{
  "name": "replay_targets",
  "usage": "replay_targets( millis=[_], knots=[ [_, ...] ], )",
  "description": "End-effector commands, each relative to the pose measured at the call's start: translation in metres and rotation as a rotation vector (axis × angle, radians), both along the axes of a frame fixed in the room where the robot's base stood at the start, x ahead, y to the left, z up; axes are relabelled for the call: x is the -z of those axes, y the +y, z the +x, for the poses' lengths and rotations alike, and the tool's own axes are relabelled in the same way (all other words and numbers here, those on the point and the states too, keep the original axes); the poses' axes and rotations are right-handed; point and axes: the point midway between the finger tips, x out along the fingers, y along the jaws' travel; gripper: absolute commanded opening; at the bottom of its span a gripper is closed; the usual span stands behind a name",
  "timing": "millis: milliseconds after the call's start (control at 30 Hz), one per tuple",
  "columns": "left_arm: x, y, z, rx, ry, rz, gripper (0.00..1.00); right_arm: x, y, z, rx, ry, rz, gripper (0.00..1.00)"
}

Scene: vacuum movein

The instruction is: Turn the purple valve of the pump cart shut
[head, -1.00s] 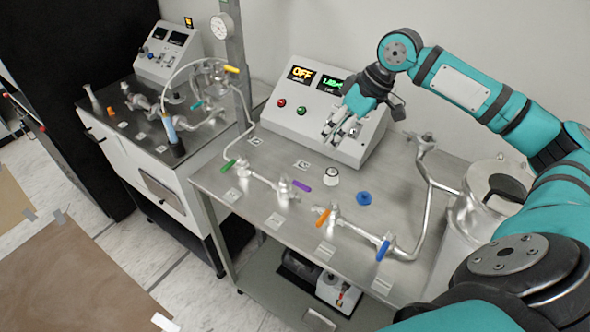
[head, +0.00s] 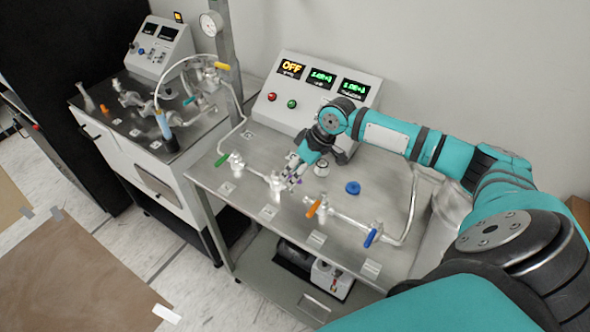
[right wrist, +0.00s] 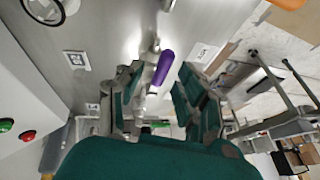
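The purple valve (right wrist: 164,67) shows its handle clearly in the right wrist view, between and just beyond my right gripper's fingertips (right wrist: 158,82). The fingers are apart, one on each side of the handle; I cannot tell whether either touches it. In the head view my right gripper (head: 291,174) is low over the pump cart (head: 385,205), at the valve's body (head: 277,185). It hides most of the purple handle there, leaving only small purple bits. My left gripper is not in view.
Along the same glass line are a green valve (head: 222,160), an orange valve (head: 313,208) and a blue valve (head: 370,237). A blue knob-like piece (head: 353,187) lies on the cart top. A control box (head: 262,112) stands behind; its left display reads OFF.

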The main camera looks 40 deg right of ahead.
Motion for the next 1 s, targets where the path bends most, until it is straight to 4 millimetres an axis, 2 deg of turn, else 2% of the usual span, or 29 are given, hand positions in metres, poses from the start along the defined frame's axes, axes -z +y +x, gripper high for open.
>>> replay_targets(
  millis=[100, 267, 567, 1000],
  knots=[
    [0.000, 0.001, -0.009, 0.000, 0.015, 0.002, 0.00, 0.002, 0.001, 0.000, -0.001, 0.000, 0.000, 0.37],
    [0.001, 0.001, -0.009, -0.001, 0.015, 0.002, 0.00, 0.002, 0.001, 0.000, -0.001, 0.001, -0.001, 0.37],
    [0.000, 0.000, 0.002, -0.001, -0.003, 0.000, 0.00, 0.002, 0.001, 0.000, 0.000, 0.001, 0.000, 0.00],
    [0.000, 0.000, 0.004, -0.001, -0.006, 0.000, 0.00, 0.001, 0.001, 0.002, 0.001, 0.000, 0.000, 0.00]
  ],
)
